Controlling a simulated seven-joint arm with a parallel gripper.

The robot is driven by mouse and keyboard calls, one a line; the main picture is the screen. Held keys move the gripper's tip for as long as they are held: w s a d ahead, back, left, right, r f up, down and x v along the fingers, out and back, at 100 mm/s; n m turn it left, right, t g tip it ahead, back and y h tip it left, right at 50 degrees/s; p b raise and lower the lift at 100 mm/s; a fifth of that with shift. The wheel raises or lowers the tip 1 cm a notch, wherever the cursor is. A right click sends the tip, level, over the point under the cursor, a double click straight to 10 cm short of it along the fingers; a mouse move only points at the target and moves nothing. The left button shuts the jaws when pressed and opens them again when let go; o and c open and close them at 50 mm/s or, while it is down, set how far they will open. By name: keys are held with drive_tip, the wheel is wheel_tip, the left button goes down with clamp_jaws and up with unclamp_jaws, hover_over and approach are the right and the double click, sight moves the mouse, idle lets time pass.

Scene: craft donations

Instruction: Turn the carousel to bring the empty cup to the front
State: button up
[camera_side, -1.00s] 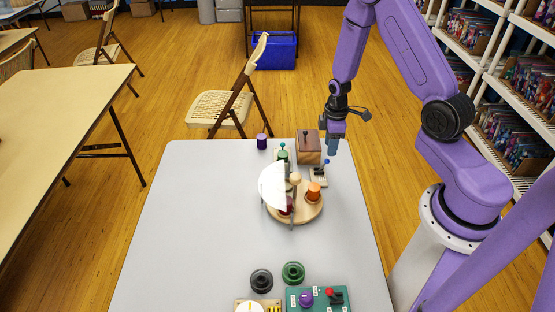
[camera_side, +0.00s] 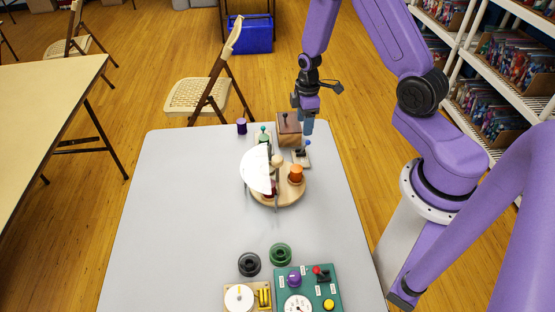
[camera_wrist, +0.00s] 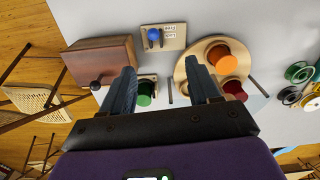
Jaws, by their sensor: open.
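The carousel is a round wooden disc (camera_side: 285,200) on the grey table. A white half-round screen (camera_side: 256,168) covers its left side, and a pale knob (camera_side: 277,160) stands near the middle. An orange cup (camera_side: 296,173) is on its right side. The wrist view shows the disc (camera_wrist: 187,72), the orange cup (camera_wrist: 221,60) and a dark red cup (camera_wrist: 235,89). I cannot tell which cup is empty; some places are hidden.
A brown box (camera_side: 289,128) with a dark knob stands close beside my gripper. The blue-knobbed lever plate (camera_side: 301,157) is near it. A green piece (camera_wrist: 146,91) and a purple cup (camera_side: 241,126) are at the back. Rings and control panels (camera_side: 309,290) lie in front; the table's left is clear.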

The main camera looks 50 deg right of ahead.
drive_tip(key=w+a+r+n, duration=0.1)
drive_tip(key=a+r+n, duration=0.4)
drive_tip(key=a+r, duration=0.4)
drive_tip(key=n, duration=0.3)
approach(277, 158)
wheel_tip(277, 158, down, 9)
drive_tip(key=shift+f, duration=0.1)
idle(0.3)
clamp_jaws()
